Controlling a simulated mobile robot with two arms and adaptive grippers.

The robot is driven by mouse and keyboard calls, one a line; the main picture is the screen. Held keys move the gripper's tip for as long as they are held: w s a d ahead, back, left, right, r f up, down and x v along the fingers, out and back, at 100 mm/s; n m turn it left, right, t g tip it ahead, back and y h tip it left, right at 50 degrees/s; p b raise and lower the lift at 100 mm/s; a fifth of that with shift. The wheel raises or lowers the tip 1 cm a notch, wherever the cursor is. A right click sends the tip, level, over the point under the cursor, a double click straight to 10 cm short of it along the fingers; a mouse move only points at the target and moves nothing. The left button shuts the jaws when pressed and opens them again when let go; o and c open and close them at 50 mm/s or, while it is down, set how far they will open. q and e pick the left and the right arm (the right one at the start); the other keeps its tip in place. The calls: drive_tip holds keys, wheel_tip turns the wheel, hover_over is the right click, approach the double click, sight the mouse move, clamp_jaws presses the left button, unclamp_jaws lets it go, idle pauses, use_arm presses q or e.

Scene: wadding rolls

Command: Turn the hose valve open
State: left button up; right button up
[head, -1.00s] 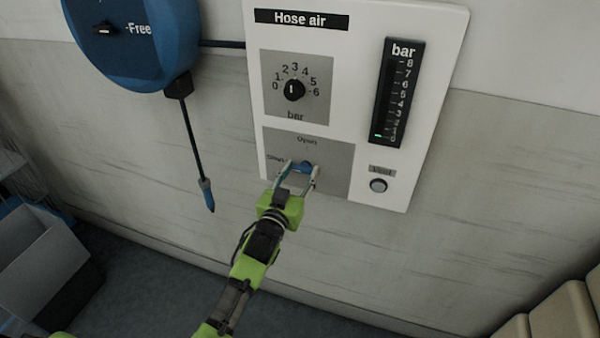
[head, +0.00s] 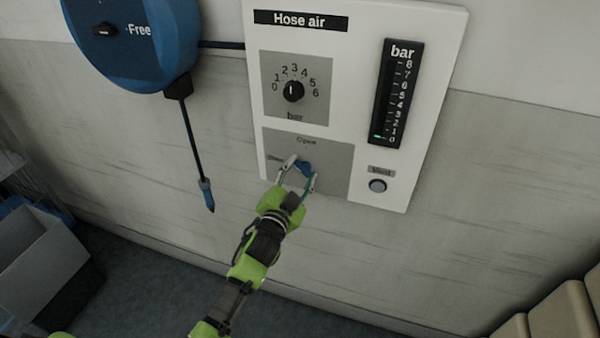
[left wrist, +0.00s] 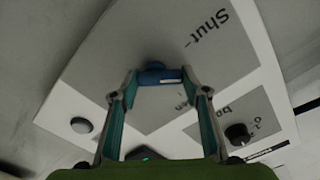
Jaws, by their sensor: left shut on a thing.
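The hose valve is a blue handle (head: 305,167) on the lower grey plate (head: 338,180) of the white Hose air panel (head: 360,40). The plate is marked Open above the handle and Shut to its left. My left gripper (head: 299,171) is shut on the handle, one finger on each side. In the left wrist view the blue handle (left wrist: 158,75) shows between the fingertips (left wrist: 158,80), with the Shut mark beyond it. The handle sits tilted in the head view; the fingers hide part of it. My right gripper is not in view.
The panel also carries a black pressure knob (head: 292,90), a bar gauge (head: 391,95) with a green light low on its scale, and a round Vent button (head: 377,186). A blue hose reel (head: 135,45) with a hanging hose end (head: 207,195) is to the left. A grey bin (head: 40,265) stands lower left.

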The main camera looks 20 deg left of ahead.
use_arm(q)
drive_tip(key=m, duration=0.5)
drive_tip(key=shift+d+m, duration=0.15)
drive_tip(key=shift+m, duration=0.15)
drive_tip(key=shift+d+m, duration=0.1)
drive_tip(key=shift+m, duration=2.2)
drive_tip(key=o, duration=1.1)
drive_tip(key=s, duration=1.2)
drive_tip(key=shift+a, duration=0.2)
